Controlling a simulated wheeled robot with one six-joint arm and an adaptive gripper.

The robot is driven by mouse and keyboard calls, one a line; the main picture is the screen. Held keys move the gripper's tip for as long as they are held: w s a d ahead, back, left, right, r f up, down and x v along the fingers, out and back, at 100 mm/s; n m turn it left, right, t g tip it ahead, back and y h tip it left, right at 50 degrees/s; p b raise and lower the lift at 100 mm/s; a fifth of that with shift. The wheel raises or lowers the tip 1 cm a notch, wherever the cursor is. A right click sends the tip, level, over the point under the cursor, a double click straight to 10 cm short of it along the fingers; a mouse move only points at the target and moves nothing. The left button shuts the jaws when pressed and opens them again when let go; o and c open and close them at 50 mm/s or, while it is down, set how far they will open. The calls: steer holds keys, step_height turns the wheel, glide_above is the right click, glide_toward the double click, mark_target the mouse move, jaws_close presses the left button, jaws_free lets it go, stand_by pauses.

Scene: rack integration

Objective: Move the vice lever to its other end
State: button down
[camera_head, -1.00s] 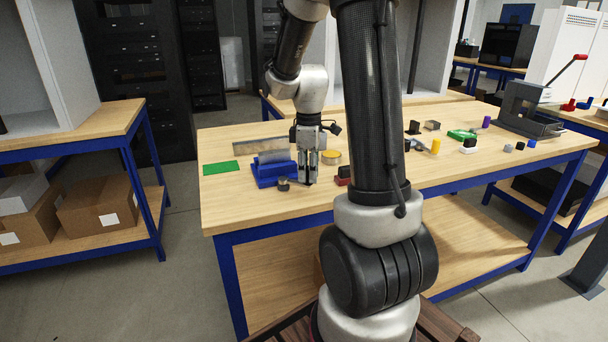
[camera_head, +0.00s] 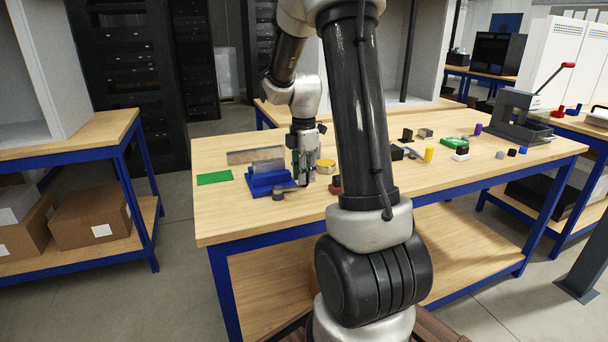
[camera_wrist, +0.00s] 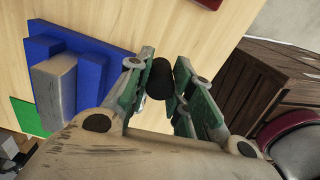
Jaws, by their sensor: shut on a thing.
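The blue vice (camera_head: 266,187) with a grey block (camera_head: 268,167) on it sits near the left front of the bench. It also shows at the left in the wrist view (camera_wrist: 92,75). A dark, rounded knob lies just in front of the vice, and a short dark lever (camera_head: 286,192) runs from it toward my gripper. My gripper (camera_head: 306,182) is low over the bench, just right of the vice. In the wrist view, my gripper (camera_wrist: 159,85) has its green-sided fingers shut on a dark rounded lever end (camera_wrist: 159,77). The rest of the lever is hidden there.
A flat green plate (camera_head: 214,177) lies left of the vice, and a grey bar (camera_head: 254,156) stands behind it. A yellow-topped round piece (camera_head: 326,166) and a red-and-black block (camera_head: 335,186) are close right. Several small parts and a grey machine (camera_head: 516,120) are farther right.

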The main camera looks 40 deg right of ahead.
stand_by(0.3)
steer(key=c, duration=1.2)
jaws_free()
step_height(320, 180, up, 12)
